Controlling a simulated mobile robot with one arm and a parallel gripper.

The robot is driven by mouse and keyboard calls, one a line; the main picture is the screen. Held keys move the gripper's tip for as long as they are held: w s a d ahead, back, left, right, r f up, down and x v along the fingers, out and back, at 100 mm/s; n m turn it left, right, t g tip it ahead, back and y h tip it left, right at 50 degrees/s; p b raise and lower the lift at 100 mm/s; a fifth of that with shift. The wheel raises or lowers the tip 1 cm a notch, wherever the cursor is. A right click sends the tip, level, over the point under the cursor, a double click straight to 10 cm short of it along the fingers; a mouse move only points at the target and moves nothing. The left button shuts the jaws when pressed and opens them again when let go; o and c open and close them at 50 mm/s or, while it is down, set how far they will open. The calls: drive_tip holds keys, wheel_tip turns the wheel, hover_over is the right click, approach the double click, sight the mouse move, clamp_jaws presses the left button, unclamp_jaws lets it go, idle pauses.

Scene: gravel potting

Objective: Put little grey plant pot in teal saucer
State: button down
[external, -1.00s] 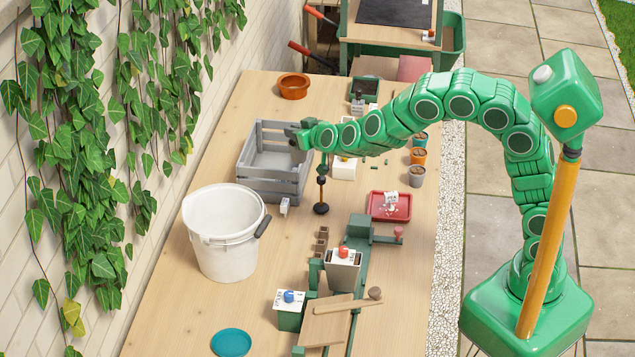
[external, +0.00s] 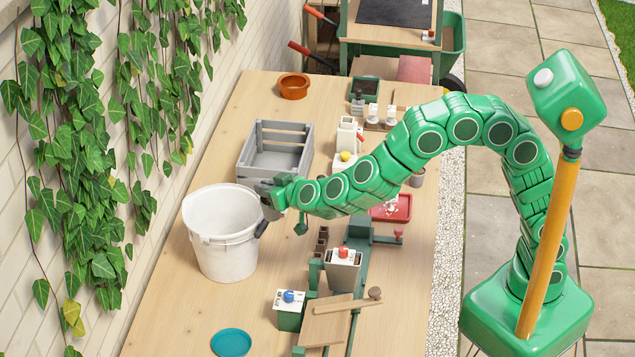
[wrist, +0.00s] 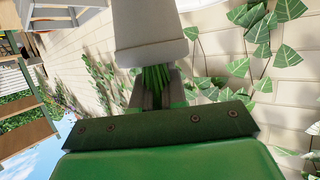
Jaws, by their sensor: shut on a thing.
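My gripper (external: 268,192) is above the table beside the white bucket, at its upper right. In the wrist view my gripper (wrist: 155,92) is shut on the green stems at the rim of a light grey pot (wrist: 150,35). The pot appears rim-down in that turned picture. In the external view the pot is mostly hidden by my gripper and the bucket. The teal saucer (external: 231,343) lies flat at the near left of the table and looks empty, well apart from my gripper.
The white bucket (external: 222,245) stands between my gripper and the wall. A grey slatted crate (external: 275,137) is behind it. Bare table surrounds the saucer's left and back.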

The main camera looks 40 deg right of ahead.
drive_tip(key=s+a+f+y, duration=0.1)
drive_tip(key=s+a, duration=0.3)
drive_tip(key=s, duration=0.3)
drive_tip(key=s+a+f+n, duration=0.1)
drive_tip(key=s+a, duration=0.3)
drive_tip(key=s, duration=0.4)
drive_tip(key=s+a+f+y, duration=0.1)
drive_tip(key=s+a, duration=0.3)
drive_tip(key=s, duration=0.3)
drive_tip(key=shift+w+a+f, duration=1.2)
drive_tip(key=shift+a+f, duration=0.7)
drive_tip(key=shift+f, duration=1.15)
drive_tip(key=shift+w+a+f, duration=1.25)
drive_tip(key=shift+a+f, duration=0.65)
drive_tip(key=shift+f, duration=1.1)
drive_tip(key=shift+w+a+f, duration=1.2)
drive_tip(key=shift+a+f, duration=0.7)
drive_tip(key=shift+f, duration=1.15)
drive_tip(key=shift+f, duration=0.1)
drive_tip(key=c, duration=1.2)
unclamp_jaws()
